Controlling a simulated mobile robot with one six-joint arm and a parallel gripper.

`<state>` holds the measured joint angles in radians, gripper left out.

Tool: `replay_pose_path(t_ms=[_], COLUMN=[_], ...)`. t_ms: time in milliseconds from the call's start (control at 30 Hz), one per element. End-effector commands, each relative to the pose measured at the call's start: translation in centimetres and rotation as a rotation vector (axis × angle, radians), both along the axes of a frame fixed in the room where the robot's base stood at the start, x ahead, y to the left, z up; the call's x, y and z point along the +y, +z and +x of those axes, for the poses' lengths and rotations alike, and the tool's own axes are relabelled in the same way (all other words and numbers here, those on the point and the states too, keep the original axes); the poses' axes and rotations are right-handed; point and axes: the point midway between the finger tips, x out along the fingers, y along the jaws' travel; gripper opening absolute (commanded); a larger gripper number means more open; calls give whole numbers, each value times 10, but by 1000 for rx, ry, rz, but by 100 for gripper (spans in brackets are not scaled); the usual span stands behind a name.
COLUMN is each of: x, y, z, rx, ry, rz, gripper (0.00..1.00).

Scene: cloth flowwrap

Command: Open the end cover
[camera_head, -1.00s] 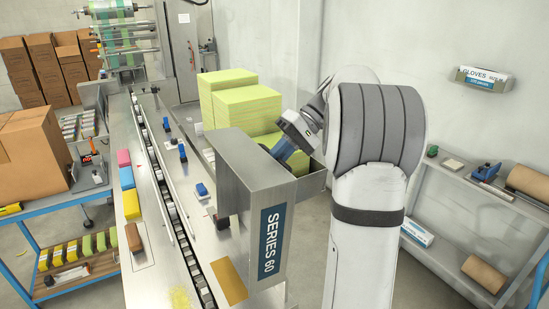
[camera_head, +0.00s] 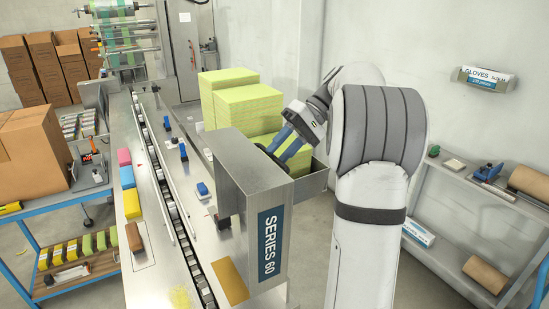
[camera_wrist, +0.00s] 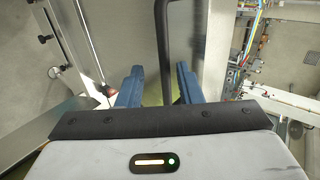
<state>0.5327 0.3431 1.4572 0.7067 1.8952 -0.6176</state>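The end cover (camera_head: 253,172) is a grey sheet-metal housing marked SERIES 60 at the near end of the machine. It looks closed in the head view. A black bar handle (camera_wrist: 162,40) runs down the middle of the wrist view, and a small dark part of it shows at the cover's right side in the head view. My gripper (camera_head: 276,152) is at that right side. Its two blue fingers (camera_wrist: 158,88) are apart, with the bar between them in the picture. The bar looks nearer the right finger; I cannot tell whether they touch.
Yellow-green stacks (camera_head: 243,107) stand behind the cover. The conveyor bed (camera_head: 160,200) runs along its left, with coloured sponges (camera_head: 131,203) beside it. A wall shelf (camera_head: 470,220) stands to the right of my arm. Wires and machine parts (camera_wrist: 270,50) show at right in the wrist view.

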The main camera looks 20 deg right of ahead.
Motion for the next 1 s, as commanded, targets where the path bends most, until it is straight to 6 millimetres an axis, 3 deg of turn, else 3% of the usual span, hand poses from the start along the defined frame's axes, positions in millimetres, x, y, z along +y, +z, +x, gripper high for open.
replay_pose_path(t_ms=[200, 367, 1000], x=[-28, -39, -41], y=[24, 33, 33], z=[3, 4, 4], rx=[-1, 1, 0], ry=[-2, -1, 1], rz=[-1, 0, 0], gripper=[33, 33, 33])
